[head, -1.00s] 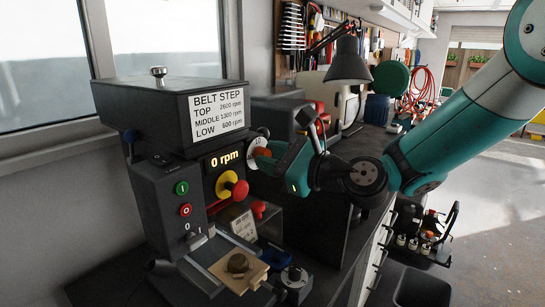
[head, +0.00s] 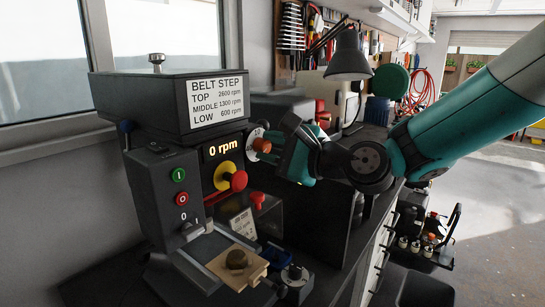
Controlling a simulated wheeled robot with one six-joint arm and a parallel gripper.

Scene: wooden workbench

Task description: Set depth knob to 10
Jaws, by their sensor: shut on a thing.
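The drill press stands at the left with a dark head and a display (head: 228,147) that reads 0 rpm. The depth knob (head: 262,145) is orange-red and sits in front of a white round dial (head: 253,136) on the right side of the head. The dial is partly covered and its numbers are too small to read. My gripper (head: 272,146) comes in from the right with its fingers at the knob. It is shut on the knob, though the fingertips show only in part.
A wooden block (head: 237,270) with a round piece lies on the press table. A desk lamp (head: 348,62) stands behind. Open floor lies at the right.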

